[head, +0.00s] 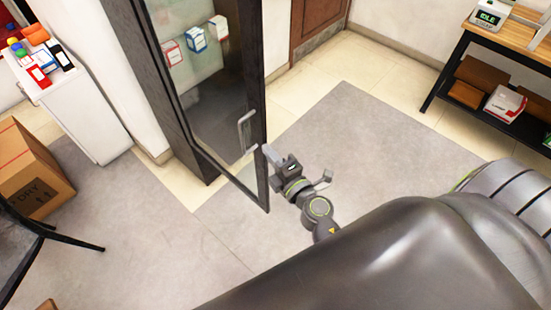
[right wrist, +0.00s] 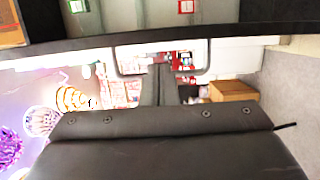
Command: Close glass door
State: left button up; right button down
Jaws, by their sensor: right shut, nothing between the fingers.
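The glass door (head: 258,100) has a dark frame and stands ajar from a tall dark cabinet (head: 150,60), its free edge toward my right arm. A pale bar handle (head: 244,130) sits on the door near that edge. My right gripper (head: 268,152) is shut and empty, just right of the door's edge below the handle. Whether it touches the door I cannot tell. In the right wrist view, the dark frame bar (right wrist: 230,38) runs across the top, with the looped handle (right wrist: 117,58) around the shut fingers' area. My left gripper is not in view.
Boxes stand on shelves inside the cabinet. A white cabinet (head: 85,115) with small items and a cardboard box (head: 30,170) are at the left. A wooden-topped table (head: 515,40) stands at the upper right. Grey floor (head: 360,130) right of the door is clear.

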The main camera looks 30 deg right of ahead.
aim_at(260, 140)
jog(key=shift+w+a+p, duration=0.15)
jog(key=shift+w, duration=1.25)
jog(key=shift+w+a+p, duration=0.15)
jog(key=shift+w, duration=1.2)
jog(key=shift+d, duration=0.15)
